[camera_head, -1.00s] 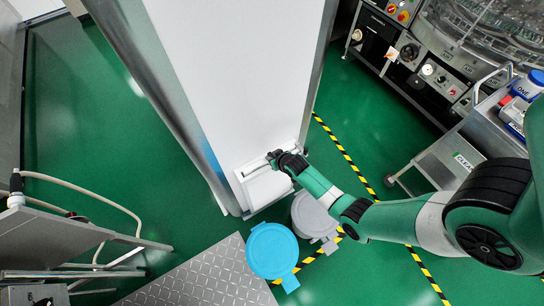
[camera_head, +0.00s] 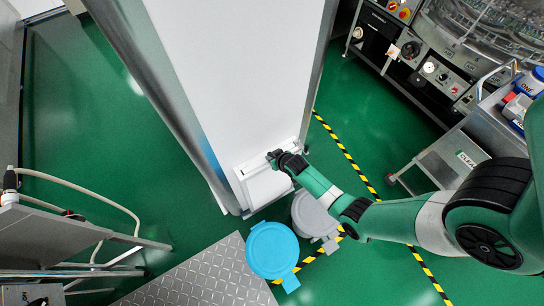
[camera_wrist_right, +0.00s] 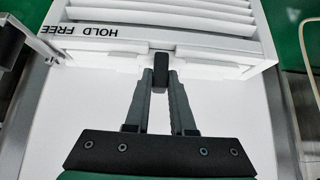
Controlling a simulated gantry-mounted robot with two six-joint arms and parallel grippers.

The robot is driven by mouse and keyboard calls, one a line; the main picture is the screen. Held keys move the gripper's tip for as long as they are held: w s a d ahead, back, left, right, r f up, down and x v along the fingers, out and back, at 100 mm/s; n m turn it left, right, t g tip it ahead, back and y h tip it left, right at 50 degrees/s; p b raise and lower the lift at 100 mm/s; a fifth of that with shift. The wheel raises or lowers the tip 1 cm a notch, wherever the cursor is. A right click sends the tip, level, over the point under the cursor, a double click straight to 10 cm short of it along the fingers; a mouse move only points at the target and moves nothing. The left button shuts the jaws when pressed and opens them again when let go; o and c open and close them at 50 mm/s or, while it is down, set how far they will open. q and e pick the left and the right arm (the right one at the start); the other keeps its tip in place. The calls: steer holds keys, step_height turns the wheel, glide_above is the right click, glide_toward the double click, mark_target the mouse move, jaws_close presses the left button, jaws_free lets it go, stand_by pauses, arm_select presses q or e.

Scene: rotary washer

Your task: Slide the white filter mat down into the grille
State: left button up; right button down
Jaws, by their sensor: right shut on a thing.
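The white louvred grille (camera_head: 265,186) is mounted low on the tall white cabinet panel. In the right wrist view its slats (camera_wrist_right: 170,18) fill the top, above a narrow slot and beside the lettering HOLD FREE. My right gripper (camera_head: 274,157) is at the grille's upper edge. In the right wrist view its two fingers (camera_wrist_right: 161,72) are closed on a small dark tab (camera_wrist_right: 161,64) at the middle of the slot edge. I cannot tell the white filter mat apart from the white grille and panel. My left gripper is not in view.
A blue round lid (camera_head: 272,250) and a grey one (camera_head: 312,214) are below the grille. A metal cart (camera_head: 450,160) stands to the right. A grey frame with hoses (camera_head: 70,245) is at the lower left. Green floor (camera_head: 170,190) is clear left of the cabinet.

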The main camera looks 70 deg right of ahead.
steer(key=shift+f+b, duration=0.35)
steer(key=shift+f, duration=0.05)
steer(key=c, duration=0.7)
jaws_free()
steer(key=p+v, duration=0.5)
steer(key=v, duration=0.6)
steer(key=shift+s+a+r+p, duration=0.1)
steer(key=shift+s+r+p, duration=0.1)
steer(key=shift+r+p, duration=0.15)
